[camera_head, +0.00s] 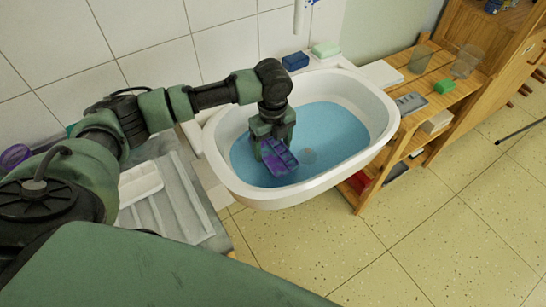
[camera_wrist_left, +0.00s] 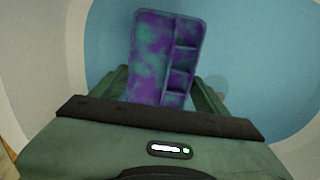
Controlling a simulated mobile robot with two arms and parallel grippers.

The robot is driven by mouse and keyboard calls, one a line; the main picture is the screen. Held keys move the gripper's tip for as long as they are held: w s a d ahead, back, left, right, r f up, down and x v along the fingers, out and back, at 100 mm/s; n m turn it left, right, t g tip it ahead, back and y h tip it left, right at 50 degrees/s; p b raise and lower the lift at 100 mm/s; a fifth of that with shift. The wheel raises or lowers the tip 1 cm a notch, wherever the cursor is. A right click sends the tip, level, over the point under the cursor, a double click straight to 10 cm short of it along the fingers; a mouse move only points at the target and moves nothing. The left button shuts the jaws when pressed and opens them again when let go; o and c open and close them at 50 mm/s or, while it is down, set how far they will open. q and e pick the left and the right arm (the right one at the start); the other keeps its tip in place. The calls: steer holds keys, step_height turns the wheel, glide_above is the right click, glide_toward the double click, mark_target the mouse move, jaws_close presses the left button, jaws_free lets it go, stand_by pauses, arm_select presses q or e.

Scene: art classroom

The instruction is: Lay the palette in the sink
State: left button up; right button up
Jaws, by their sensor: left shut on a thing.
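The palette (camera_head: 279,157) is a purple and teal rectangular tray with small compartments along one side. It also shows in the left wrist view (camera_wrist_left: 150,55), projecting ahead from between the fingers. My left gripper (camera_head: 272,138) points down over the sink and is shut on the palette. The sink (camera_head: 378,85) is a white oval basin with a blue inside bottom and a round drain (camera_head: 308,155). The palette is over the left part of the basin, within its rim; I cannot tell whether it touches the bottom. My right gripper is not in view.
A blue block (camera_head: 295,61) and a pale green block (camera_head: 325,49) lie on the sink's back ledge. A ridged grey drainboard (camera_head: 200,225) is left of the sink. A wooden shelf (camera_head: 455,100) with clear cups and a green box (camera_head: 445,86) stands at the right.

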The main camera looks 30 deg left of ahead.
mark_target(273, 153)
arm_select(q)
steer(key=shift+f, duration=2.6)
steer(key=shift+f, duration=0.1)
steer(key=o, duration=1.4)
step_height(273, 153, up, 12)
steer(key=shift+r, duration=0.15)
